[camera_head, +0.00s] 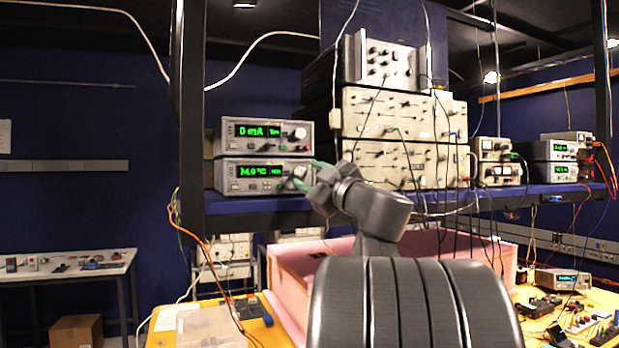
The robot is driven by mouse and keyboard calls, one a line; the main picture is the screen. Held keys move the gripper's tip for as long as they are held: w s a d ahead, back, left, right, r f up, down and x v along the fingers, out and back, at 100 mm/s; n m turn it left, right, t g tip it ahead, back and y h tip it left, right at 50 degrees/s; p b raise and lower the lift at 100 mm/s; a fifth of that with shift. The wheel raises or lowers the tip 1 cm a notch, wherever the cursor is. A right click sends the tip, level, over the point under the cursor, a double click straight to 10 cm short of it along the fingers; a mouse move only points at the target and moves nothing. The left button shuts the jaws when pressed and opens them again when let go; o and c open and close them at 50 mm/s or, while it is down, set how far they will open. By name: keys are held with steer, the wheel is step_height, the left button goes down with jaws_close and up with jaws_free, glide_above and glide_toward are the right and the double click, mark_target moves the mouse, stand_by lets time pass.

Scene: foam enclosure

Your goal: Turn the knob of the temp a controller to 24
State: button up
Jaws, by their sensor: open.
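The temperature controller (240,187) is the lower of two stacked grey boxes on the blue shelf. Its green display (262,171) shows a °C value that looks like 24.0, though the first digit is not crisp. Its knob (300,171) is at the right end of the front panel, partly hidden by my gripper. My gripper (308,176) is open, with its greenish fingers at the knob. I cannot tell whether they touch it. My dark grey arm comes up from the lower middle.
A similar box (262,149) showing 0 mA sits on top of the controller. Large cream instruments (400,115) with cables stand close to the right on the shelf (260,203). A pink foam enclosure (285,290) lies below. More powered units (557,160) stand at the far right.

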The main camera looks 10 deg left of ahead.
steer(key=b+v, duration=0.3)
steer(key=v, duration=1)
steer(key=shift+r, duration=0.1)
steer(key=p+x, duration=0.3)
steer(key=x, duration=1)
steer(key=shift+a, duration=0.15)
steer(key=shift+w+a, duration=0.2)
steer(key=shift+w, duration=0.05)
steer(key=shift+d, duration=0.1)
